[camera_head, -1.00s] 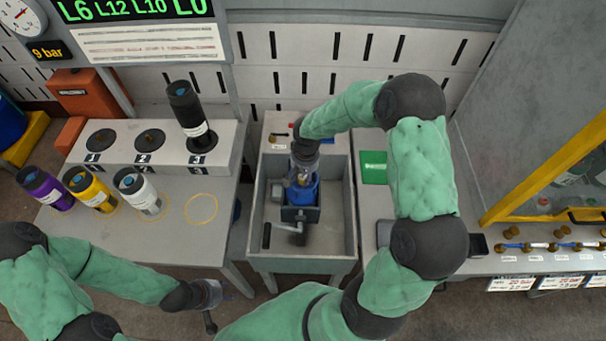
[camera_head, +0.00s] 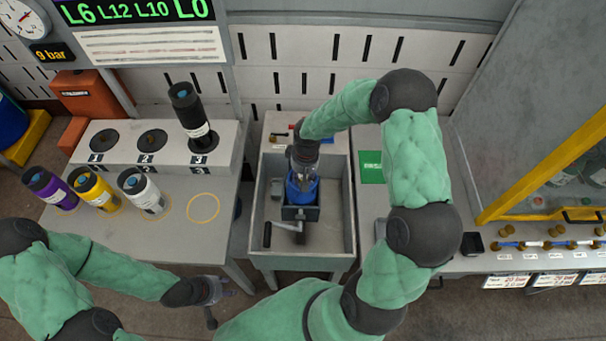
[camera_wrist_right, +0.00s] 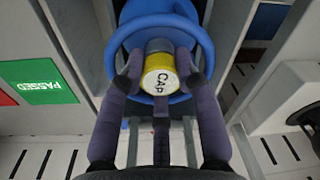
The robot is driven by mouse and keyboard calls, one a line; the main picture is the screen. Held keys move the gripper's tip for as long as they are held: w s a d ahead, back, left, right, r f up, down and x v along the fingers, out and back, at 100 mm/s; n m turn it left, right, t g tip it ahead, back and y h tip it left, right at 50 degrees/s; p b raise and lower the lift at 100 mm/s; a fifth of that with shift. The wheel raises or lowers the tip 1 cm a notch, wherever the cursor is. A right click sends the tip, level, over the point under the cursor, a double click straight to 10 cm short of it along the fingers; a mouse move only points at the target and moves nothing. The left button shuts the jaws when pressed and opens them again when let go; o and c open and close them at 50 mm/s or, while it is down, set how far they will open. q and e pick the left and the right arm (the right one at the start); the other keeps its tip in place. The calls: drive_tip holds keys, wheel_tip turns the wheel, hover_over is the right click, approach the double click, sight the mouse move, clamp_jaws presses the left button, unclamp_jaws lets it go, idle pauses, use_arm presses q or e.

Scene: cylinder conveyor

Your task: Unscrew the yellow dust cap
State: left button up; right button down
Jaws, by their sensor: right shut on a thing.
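The yellow dust cap (camera_wrist_right: 158,82) shows in the right wrist view, with "CAP" printed on its face. It sits at the neck of a blue cylinder (camera_wrist_right: 178,15), inside the cylinder's blue ring. My right gripper (camera_wrist_right: 158,73) is shut on the cap, a finger on either side. In the head view, my right gripper (camera_head: 303,165) reaches down over the blue cylinder (camera_head: 301,190), which stands in a clamp in the grey trough (camera_head: 325,247). The fingers largely hide the cap there. My left gripper (camera_head: 215,291) hangs left of the trough, its opening unclear.
Purple (camera_head: 50,188), yellow (camera_head: 92,188) and white (camera_head: 141,190) cylinders stand on the left table. A black cylinder (camera_head: 193,118) stands on the rack behind them. A green pad (camera_head: 372,167) lies right of the trough. A yellow-framed cage (camera_head: 545,165) stands at the right.

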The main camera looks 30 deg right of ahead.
drive_tip(key=n+p, duration=0.1)
drive_tip(key=n, duration=0.1)
drive_tip(key=shift+s+r+n+p, duration=0.1)
drive_tip(key=shift+n+p, duration=0.25)
drive_tip(key=shift+n, duration=0.05)
drive_tip(key=n+p, duration=0.1)
drive_tip(key=n, duration=0.1)
drive_tip(key=shift+n, duration=0.4)
drive_tip(key=c, duration=1.8)
unclamp_jaws()
drive_tip(key=shift+c, duration=0.2)
clamp_jaws()
drive_tip(key=shift+r, duration=0.35)
drive_tip(key=shift+r+p, duration=0.2)
drive_tip(key=shift+p, duration=0.15)
